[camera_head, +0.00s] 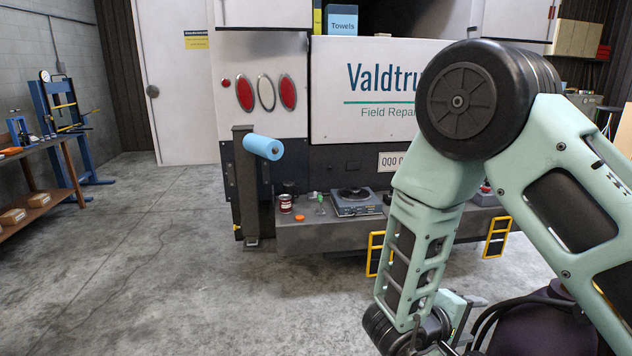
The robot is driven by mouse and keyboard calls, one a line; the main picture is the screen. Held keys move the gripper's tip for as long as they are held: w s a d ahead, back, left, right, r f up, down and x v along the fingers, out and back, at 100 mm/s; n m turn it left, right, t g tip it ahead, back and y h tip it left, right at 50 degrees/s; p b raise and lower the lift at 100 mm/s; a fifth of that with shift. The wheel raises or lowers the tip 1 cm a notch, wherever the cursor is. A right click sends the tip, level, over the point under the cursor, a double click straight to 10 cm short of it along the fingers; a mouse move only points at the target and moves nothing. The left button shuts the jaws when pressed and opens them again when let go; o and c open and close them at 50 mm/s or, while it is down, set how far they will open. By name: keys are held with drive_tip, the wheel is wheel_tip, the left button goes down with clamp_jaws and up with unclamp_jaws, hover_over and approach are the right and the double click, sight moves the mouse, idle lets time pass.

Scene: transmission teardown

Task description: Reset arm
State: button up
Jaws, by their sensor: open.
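My arm fills the right side of the head view, with pale green links and black joints. The wrist is near the bottom edge. The fingertips of my gripper cannot be made out there, and no object shows held. The arm hides part of the truck's rear (330,92) and bumper.
The truck's bumper shelf (300,240) carries a hot plate (355,202), a red can (285,203) and an orange cap (299,218). A blue roll (263,147) sits on a post. A workbench (35,150) stands left. The floor between is clear.

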drive_tip(key=w+a+f+t+y+b, duration=0.1)
drive_tip(key=w+a+t+y, duration=0.25)
drive_tip(key=a+y, duration=0.5)
drive_tip(key=s+a+r+g+y+b, duration=0.1)
drive_tip(key=s+a+r+y, duration=0.15)
drive_tip(key=a, duration=0.45)
drive_tip(key=s+a+r+g+y+b, duration=0.1)
drive_tip(key=s+a+y+b, duration=0.2)
drive_tip(key=a, duration=0.5)
drive_tip(key=s+a+r+n+g+y, duration=0.2)
drive_tip(key=s+g+y, duration=0.1)
drive_tip(key=s, duration=0.6)
drive_tip(key=s+d+g+h+b, duration=0.1)
drive_tip(key=s+d+g+h, duration=0.2)
drive_tip(key=s+d, duration=0.4)
drive_tip(key=s, duration=0.3)
drive_tip(key=shift+d+r+h, duration=0.2)
drive_tip(key=shift+r+h, duration=0.05)
drive_tip(key=shift+h, duration=0.05)
